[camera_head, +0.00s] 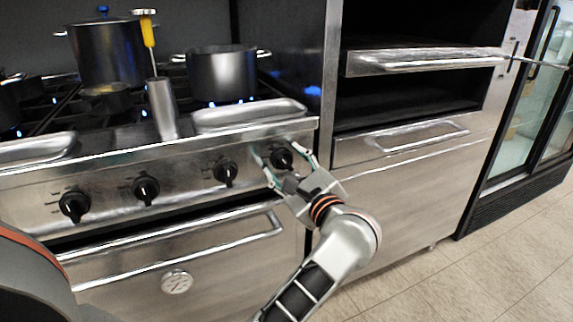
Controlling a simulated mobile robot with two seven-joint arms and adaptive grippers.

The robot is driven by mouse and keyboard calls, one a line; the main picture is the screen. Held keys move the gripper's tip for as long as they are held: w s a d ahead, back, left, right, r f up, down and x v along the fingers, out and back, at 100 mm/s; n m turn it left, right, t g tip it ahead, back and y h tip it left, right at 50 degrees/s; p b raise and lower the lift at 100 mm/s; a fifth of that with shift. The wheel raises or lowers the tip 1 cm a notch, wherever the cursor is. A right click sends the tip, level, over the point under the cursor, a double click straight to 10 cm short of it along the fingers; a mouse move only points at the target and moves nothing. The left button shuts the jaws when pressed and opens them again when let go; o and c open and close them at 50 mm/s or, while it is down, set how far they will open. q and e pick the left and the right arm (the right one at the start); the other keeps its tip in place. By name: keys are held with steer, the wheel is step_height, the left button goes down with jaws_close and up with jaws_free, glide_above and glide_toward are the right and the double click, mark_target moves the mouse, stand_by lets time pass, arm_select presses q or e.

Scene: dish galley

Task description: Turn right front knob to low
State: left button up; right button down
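The stove's control panel (110,185) carries a row of black knobs. The rightmost knob (281,158) is the right front one, and its low mark is too small to read. My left gripper (285,160) is in front of this knob with its two fingers spread, one on the left and one on the right of it. I see a gap between the fingers and the knob, and I cannot tell whether either touches it. My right gripper is not in view.
Other knobs (227,173) sit to the left. Pots (222,73) stand on burners with blue flames showing. A metal cup (162,108) with a yellow-handled utensil (148,31) stands near the front edge. Below is an oven door handle (180,247). The floor (500,260) at right is clear.

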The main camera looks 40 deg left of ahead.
arm_select(q)
steer(key=v, duration=1.2)
stand_by(0.5)
